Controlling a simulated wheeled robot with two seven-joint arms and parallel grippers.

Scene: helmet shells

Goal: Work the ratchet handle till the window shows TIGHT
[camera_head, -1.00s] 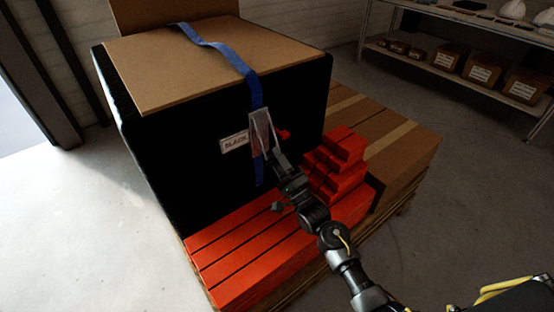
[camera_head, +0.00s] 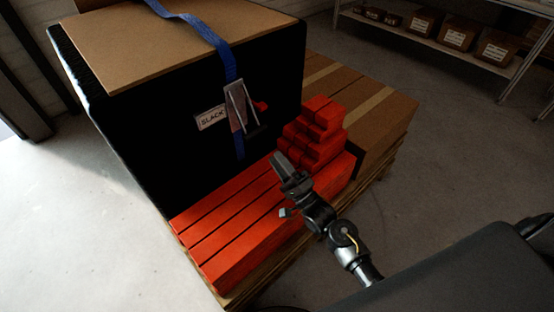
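A blue strap (camera_head: 215,40) runs over the dark-sided load and down its front to a grey metal ratchet. The ratchet handle (camera_head: 251,118) sticks out from the front face, with a small red part (camera_head: 261,106) beside it. The label window (camera_head: 212,117) to its left reads SLACK. My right gripper (camera_head: 281,162) is below and right of the handle, apart from it, over the red bars. Its fingers look dark and close together, but I cannot tell whether they are open or shut. My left gripper is not in view.
Red bars (camera_head: 235,230) lie along the pallet front, and stepped red blocks (camera_head: 318,135) stand right of the ratchet, close to my gripper. Cardboard cartons (camera_head: 385,115) are behind them. Shelves (camera_head: 425,42) stand at the back right. The floor (camera_head: 430,160) at right is clear.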

